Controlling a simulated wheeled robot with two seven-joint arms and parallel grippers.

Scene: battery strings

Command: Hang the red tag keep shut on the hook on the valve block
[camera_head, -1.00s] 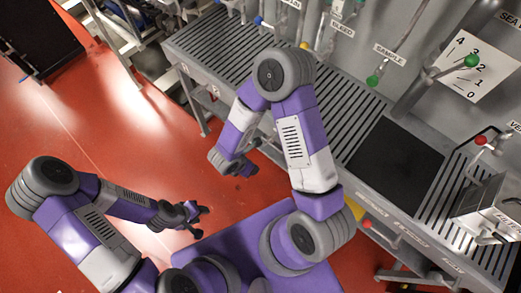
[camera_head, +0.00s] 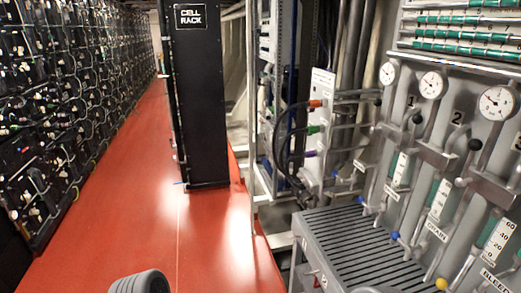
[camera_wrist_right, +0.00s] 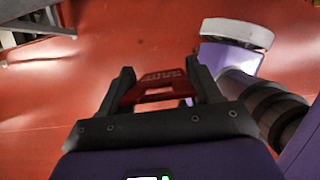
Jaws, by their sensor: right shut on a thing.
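In the right wrist view a red tag (camera_wrist_right: 160,76) with lettering, too small to read, sits between the two dark fingers of my right gripper (camera_wrist_right: 163,84). The gripper is shut on the tag and holds it above the red floor. The tag has an opening below its lettered band. In the head view neither gripper shows. I cannot make out a valve block or its hook for certain in the head view. My left gripper is out of both views.
The head view shows a gauge panel (camera_head: 440,130) with valves and labels on the right, a slatted bench (camera_head: 345,245) below it, and a black cell rack (camera_head: 200,100) in the middle. Battery racks (camera_head: 50,110) line the left. Open red floor (camera_head: 135,200) lies between.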

